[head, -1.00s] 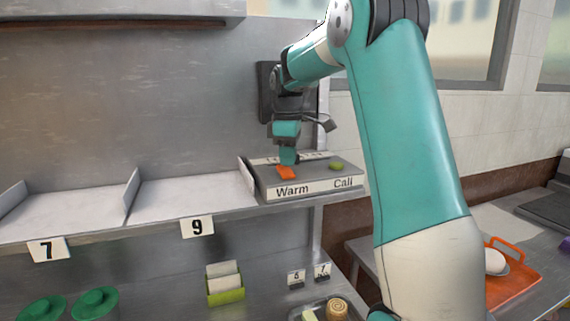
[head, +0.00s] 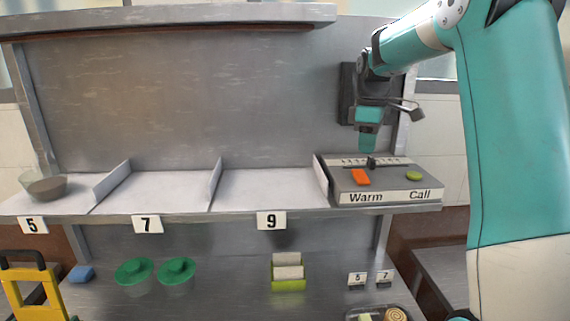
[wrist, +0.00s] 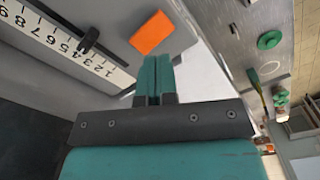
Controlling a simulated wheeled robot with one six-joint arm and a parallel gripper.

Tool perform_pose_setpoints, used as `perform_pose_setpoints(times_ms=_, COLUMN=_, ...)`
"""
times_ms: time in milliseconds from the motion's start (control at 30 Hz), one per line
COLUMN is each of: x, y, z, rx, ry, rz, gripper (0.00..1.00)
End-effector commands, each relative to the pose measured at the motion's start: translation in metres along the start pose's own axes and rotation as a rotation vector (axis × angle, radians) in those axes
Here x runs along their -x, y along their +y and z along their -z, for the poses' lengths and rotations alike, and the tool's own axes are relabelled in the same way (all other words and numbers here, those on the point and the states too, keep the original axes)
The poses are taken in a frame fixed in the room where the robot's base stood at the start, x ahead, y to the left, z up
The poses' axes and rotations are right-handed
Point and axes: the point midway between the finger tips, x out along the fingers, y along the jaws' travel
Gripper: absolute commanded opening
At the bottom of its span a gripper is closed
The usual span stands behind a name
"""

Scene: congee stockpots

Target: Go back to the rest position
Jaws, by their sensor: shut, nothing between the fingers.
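My gripper (head: 367,148) is shut and empty. In the head view it points down just above the back part of the control box (head: 390,183), which carries the words Warm and Call. The box has an orange switch (head: 361,177), a green button (head: 413,175) and a numbered scale with a dark slider (head: 371,162). In the wrist view the closed fingertips (wrist: 154,75) appear just below the orange switch (wrist: 151,33). The scale (wrist: 62,42) and its slider (wrist: 89,38) lie to their left. I cannot tell the exact gap between fingertips and box.
The shelf has bays labelled 5, 7 and 9; bays 7 (head: 157,192) and 9 (head: 265,188) are empty. A bowl (head: 47,188) stands in bay 5. Below are green lids (head: 177,270), a green card holder (head: 288,275) and a yellow-framed object (head: 32,288). Open air lies left of my gripper.

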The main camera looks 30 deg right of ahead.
Motion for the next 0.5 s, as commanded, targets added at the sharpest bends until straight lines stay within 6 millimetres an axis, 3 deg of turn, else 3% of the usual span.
perform_pose_setpoints(times_ms=167, x=-0.001, y=-0.002, z=0.002, rx=0.002, ry=0.001, rz=0.000, gripper=0.00)
perform_pose_setpoints(times_ms=267, x=-0.005, y=-0.022, z=0.014, rx=0.012, ry=0.012, rz=-0.002, gripper=0.00)
perform_pose_setpoints(times_ms=367, x=-0.016, y=-0.069, z=0.037, rx=0.032, ry=0.041, rz=-0.002, gripper=0.00)
perform_pose_setpoints(times_ms=500, x=-0.041, y=-0.172, z=0.064, rx=0.053, ry=0.108, rz=0.028, gripper=0.00)
